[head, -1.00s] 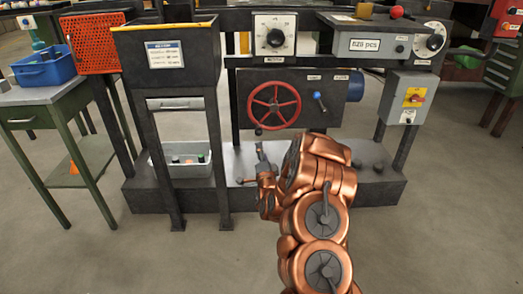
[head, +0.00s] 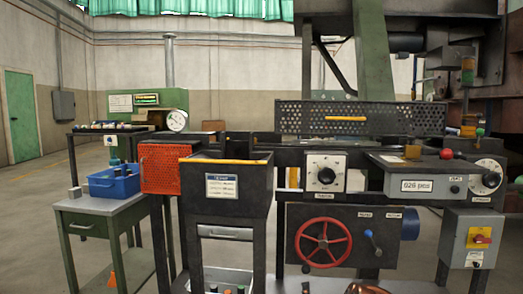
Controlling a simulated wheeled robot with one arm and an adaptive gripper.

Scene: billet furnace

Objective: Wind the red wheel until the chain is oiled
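The red wheel (head: 323,242) is a spoked handwheel on the dark front panel (head: 292,218) of the machine, in the lower middle of the head view. A blue-knobbed lever (head: 371,240) sits just right of it. No chain can be made out. Only a copper-coloured bit of my arm shows at the bottom edge, below and right of the wheel. My gripper is out of the picture.
A black hopper (head: 226,198) with a label stands left of the wheel. A grey box with a red and yellow switch (head: 478,238) is at the right. A side table with a blue bin (head: 114,183) stands at the left.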

